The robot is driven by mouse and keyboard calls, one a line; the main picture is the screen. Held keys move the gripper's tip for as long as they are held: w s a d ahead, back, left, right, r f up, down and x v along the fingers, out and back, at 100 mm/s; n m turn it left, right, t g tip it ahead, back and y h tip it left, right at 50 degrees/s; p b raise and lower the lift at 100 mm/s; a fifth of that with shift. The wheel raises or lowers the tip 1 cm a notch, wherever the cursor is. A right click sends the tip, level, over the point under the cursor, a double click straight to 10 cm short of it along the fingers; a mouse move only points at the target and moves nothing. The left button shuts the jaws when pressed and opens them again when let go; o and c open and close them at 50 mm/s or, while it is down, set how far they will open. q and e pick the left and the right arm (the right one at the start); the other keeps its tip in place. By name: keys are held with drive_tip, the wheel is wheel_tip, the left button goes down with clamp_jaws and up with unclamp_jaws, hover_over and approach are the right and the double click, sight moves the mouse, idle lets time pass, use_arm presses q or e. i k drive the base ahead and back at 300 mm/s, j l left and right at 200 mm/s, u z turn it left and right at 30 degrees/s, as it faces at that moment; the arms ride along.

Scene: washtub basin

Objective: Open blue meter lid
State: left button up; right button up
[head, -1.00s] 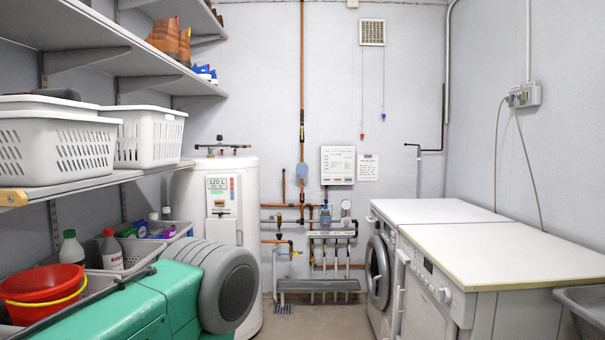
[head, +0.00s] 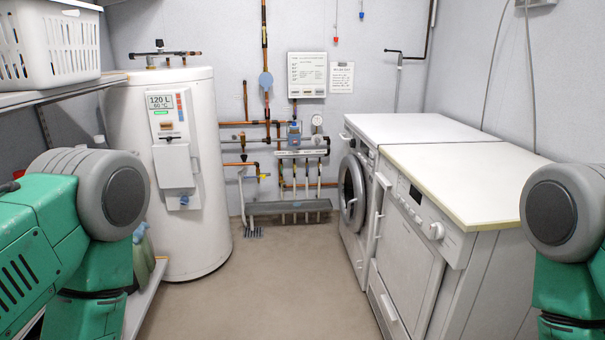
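A small blue meter (head: 294,133) sits on the pipework at the back wall, left of a round pressure gauge (head: 317,121). It is too small to tell whether its lid is open or shut. My green and grey arms show at the left and right edges of the head view, far from the meter. Neither gripper is in view.
A white water heater (head: 165,170) stands at the left. A washing machine (head: 352,190) and a second white appliance (head: 410,240) line the right. A white basket (head: 50,45) sits on the left shelf. The floor (head: 265,290) between is clear.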

sight(266, 79)
drive_tip(key=i+u, duration=0.3)
drive_tip(key=i, duration=1.75)
